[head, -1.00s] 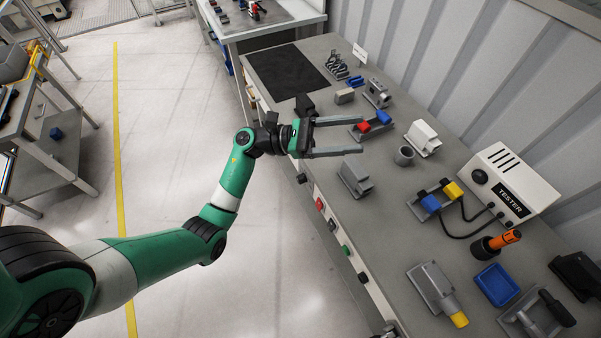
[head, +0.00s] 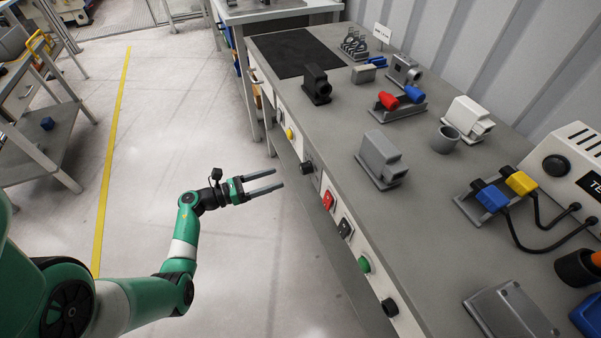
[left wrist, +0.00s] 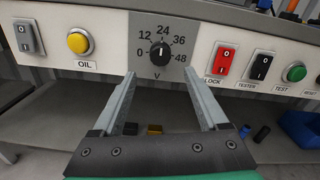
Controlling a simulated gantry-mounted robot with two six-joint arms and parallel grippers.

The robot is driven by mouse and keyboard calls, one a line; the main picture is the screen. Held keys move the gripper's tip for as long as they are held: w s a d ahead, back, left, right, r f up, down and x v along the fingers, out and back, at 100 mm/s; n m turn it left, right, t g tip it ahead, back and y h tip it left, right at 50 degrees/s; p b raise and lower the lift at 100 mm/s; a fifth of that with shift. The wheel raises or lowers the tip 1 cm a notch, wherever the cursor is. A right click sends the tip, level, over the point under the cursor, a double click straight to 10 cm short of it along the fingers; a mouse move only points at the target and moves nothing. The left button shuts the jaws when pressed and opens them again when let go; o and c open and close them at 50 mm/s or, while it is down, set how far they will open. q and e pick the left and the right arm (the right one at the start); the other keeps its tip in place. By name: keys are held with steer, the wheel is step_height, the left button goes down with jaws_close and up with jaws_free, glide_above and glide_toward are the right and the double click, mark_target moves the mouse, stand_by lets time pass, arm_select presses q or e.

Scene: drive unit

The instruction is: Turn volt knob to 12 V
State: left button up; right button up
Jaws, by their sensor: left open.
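The black volt knob (left wrist: 160,53) sits on a dark dial plate marked 0, 12, 24, 36 and 48 in the left wrist view. Its pale mark points roughly upward, near 24; the exact setting is too small to read surely. In the head view the knob (head: 307,167) sticks out from the bench's front panel. My left gripper (head: 281,178) is open and empty, just in front of the panel, with its fingers toward the knob. In the left wrist view its fingertips (left wrist: 160,76) lie below the knob, apart from it. My right gripper is out of view.
On the panel, the yellow oil button (left wrist: 79,41) is left of the dial. The red lock switch (left wrist: 222,61), black tester switch (left wrist: 261,67) and green test button (left wrist: 295,73) are right of it. Several fixtures stand on the bench top (head: 300,115). The floor in front is clear.

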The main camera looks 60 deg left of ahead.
mark_target(301, 170)
arm_select(q)
steer(key=w+b, duration=0.1)
steer(key=w, duration=0.5)
steer(key=w+b, duration=0.1)
steer(key=w, duration=0.1)
steer(key=shift+w+d+f+b, duration=0.1)
steer(key=shift+w+d+b, duration=0.15)
steer(key=shift+w+b, duration=0.15)
steer(key=shift+w, duration=0.5)
jaws_close()
